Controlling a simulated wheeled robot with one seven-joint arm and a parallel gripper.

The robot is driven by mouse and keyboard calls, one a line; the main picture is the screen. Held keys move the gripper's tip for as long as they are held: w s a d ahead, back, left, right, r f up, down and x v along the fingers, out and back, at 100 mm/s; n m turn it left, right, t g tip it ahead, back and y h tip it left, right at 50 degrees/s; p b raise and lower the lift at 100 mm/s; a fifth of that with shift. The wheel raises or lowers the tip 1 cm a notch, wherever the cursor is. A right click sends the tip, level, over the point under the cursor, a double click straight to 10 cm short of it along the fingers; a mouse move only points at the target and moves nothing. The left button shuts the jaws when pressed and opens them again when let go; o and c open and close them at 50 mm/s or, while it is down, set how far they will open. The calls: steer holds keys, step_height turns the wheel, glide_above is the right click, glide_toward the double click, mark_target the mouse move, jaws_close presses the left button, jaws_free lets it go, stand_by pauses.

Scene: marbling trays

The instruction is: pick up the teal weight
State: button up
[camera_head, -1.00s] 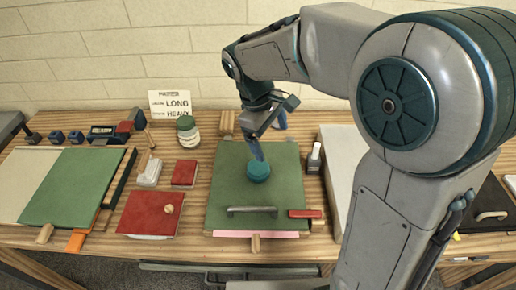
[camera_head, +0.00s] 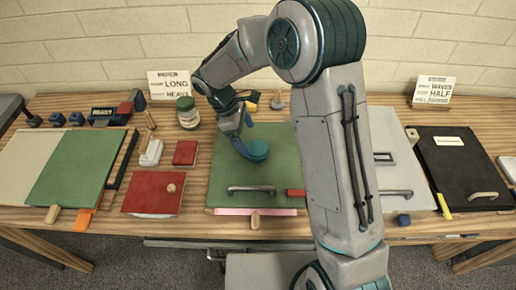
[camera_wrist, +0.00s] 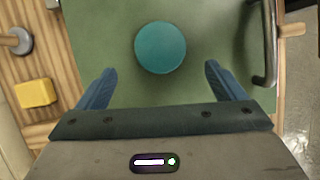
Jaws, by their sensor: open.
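The teal weight (camera_head: 258,150) is a round, flat-topped disc. It rests on a green board (camera_head: 230,176) with a metal handle along its front edge. In the wrist view the weight (camera_wrist: 160,47) lies ahead of my gripper (camera_wrist: 160,82), roughly centred between the two blue fingers. The fingers are spread apart and nothing is between them. In the head view my gripper (camera_head: 241,140) is at the left side of the weight, close to it. Whether a finger touches the weight cannot be told.
A metal handle (camera_head: 251,189) stands up at the board's front. A yellow block (camera_wrist: 36,93) and a grey knobbed piece (camera_wrist: 17,41) lie beside the board. A red block (camera_head: 185,152) and a jar (camera_head: 187,112) stand to the left. A black board (camera_head: 455,160) lies at the right.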

mark_target(256, 147)
steer(key=shift+d+p+x, duration=0.1)
steer(key=shift+p+x, duration=0.4)
steer(key=shift+x, duration=1)
steer(key=shift+d+p+x, duration=0.15)
steer(key=shift+p+x, duration=0.3)
steer(key=shift+x, duration=1.05)
steer(key=shift+s+r, duration=0.1)
steer(key=c, duration=1.7)
steer(key=shift+r, duration=0.15)
